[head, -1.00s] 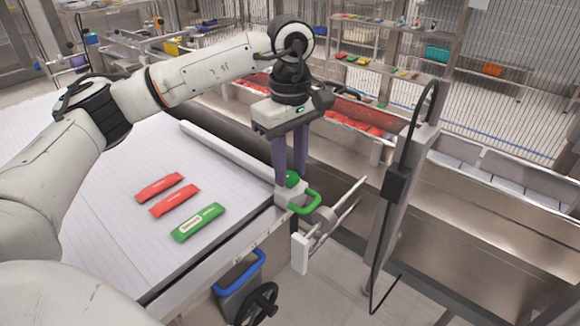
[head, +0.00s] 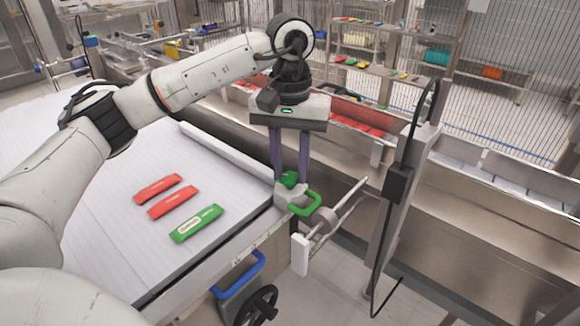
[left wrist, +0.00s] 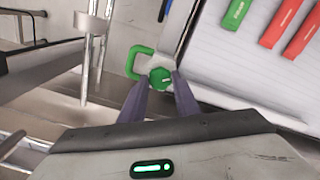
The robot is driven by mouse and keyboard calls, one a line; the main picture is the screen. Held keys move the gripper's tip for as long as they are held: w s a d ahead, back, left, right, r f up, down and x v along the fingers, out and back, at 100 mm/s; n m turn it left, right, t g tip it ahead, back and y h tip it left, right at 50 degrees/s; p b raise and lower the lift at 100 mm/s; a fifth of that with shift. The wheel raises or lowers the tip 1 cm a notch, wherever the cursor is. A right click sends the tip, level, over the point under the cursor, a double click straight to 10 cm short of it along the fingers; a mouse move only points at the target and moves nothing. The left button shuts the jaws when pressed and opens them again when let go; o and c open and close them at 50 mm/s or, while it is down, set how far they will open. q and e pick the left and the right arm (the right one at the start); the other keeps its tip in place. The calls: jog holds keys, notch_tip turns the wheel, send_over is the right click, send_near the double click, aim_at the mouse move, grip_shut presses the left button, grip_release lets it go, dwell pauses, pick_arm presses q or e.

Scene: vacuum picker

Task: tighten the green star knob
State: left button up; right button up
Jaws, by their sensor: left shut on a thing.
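The green star knob (left wrist: 160,78) sits on a pale bracket at the corner of the white table, beside a green loop handle (left wrist: 138,62). In the head view the knob (head: 289,180) is partly covered by my fingers and the loop handle (head: 305,204) shows just in front of it. My left gripper (head: 290,180) points down from above with its purple fingers at the knob. In the left wrist view its fingertips (left wrist: 161,84) are on either side of the knob, shut on it. My right gripper is not in view.
Two red packets (head: 172,202) and a green packet (head: 196,223) lie on the white table (head: 110,240). A blue handle (head: 238,273) and black handwheel (head: 256,305) are below its edge. A metal post (head: 395,200) with a black cable stands to the right.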

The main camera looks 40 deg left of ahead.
aim_at(290, 176)
pick_arm(q)
jog(key=m, duration=0.5)
jog(key=shift+r+m, duration=0.1)
jog(key=shift+m, duration=0.2)
dwell(0.4)
jog(key=o, duration=1)
jog(key=shift+o, duration=0.2)
notch_tip(290, 176, up, 10)
jog(key=p, duration=0.1)
